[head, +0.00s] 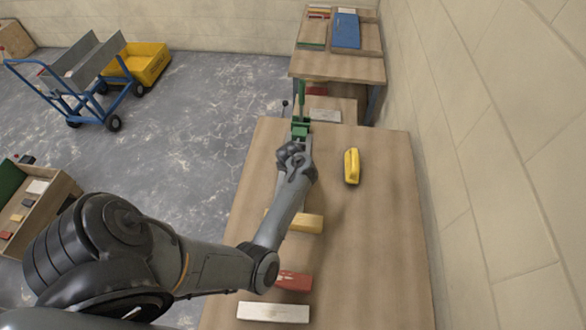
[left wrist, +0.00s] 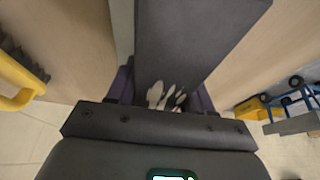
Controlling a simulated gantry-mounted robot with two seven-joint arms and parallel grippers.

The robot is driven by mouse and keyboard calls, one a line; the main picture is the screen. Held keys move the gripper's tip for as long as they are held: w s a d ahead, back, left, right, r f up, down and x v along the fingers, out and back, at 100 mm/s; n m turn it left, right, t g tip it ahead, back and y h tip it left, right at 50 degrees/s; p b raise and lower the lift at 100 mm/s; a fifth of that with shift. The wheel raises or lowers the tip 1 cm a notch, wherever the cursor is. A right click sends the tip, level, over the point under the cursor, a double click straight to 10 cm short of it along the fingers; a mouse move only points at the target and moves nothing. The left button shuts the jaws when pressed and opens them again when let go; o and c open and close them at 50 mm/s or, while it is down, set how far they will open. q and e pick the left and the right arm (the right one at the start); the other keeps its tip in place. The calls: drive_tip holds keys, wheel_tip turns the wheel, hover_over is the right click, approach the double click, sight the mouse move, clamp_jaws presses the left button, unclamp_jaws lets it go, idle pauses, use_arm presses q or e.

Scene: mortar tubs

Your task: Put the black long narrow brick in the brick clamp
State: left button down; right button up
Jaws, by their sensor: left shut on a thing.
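The black long narrow brick (left wrist: 195,40) fills the upper middle of the left wrist view, reaching from between my fingers to the top edge. My left gripper (left wrist: 165,95) is shut on it. In the head view my left gripper (head: 296,160) is over the far left part of the table, just on the near side of a green clamp-like device (head: 301,128), which I take as the brick clamp. The arm and hand hide most of the brick there, and I cannot tell whether it touches the clamp. The right gripper is not in view.
On the wooden table (head: 380,260) are a yellow-handled brush (head: 351,166), a yellow brick (head: 308,223), a red brick (head: 293,281) and a white brick (head: 272,312). The table's right side is mostly clear. A wall runs along the right. Another table (head: 340,66) stands behind.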

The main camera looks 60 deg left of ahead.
use_arm(q)
drive_tip(key=shift+f, duration=0.3)
drive_tip(key=shift+c, duration=1.8)
unclamp_jaws()
drive_tip(key=shift+f, duration=0.1)
